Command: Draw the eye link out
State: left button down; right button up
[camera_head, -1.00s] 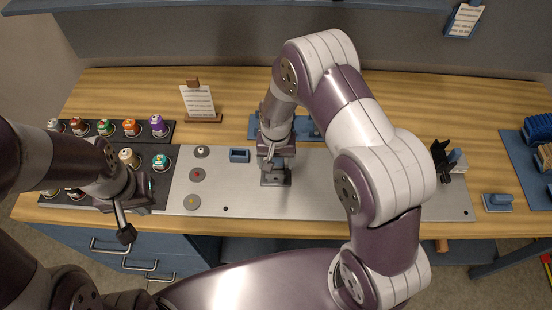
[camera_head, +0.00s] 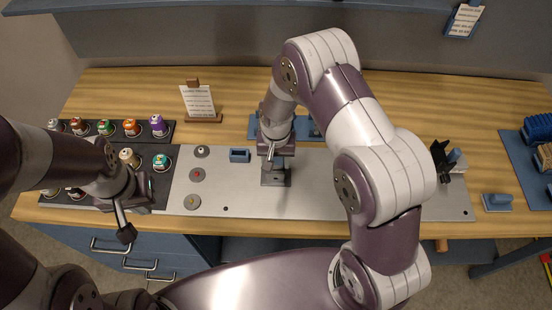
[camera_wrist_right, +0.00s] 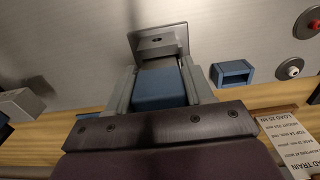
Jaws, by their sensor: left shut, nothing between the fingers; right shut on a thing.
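My right gripper (camera_head: 272,158) is over the grey metal plate, at a small grey fixture (camera_head: 276,177). In the right wrist view its fingers (camera_wrist_right: 162,92) are shut on a blue block (camera_wrist_right: 160,88). The grey fixture (camera_wrist_right: 158,40), with a square base and a hole on top, lies just beyond the block. I cannot tell whether block and fixture touch, and no eye link can be made out for certain; part of it may be hidden by the gripper. My left gripper (camera_head: 125,233) is shut and empty, in front of the black tray at left.
A small blue socket (camera_head: 239,155) and several round discs, one with a red centre (camera_head: 197,174), sit on the metal plate (camera_head: 320,195). A black tray (camera_head: 163,190) holds coloured cans. A sign (camera_head: 198,102) stands behind. A black clamp-like tool (camera_head: 441,158) is at right.

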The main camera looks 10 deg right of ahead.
jog(key=shift+r+p, duration=0.45)
jog(key=shift+r, duration=0.2)
notch_tip(320, 180, up, 8)
jog(key=p, duration=0.6)
jog(key=shift+f, duration=0.1)
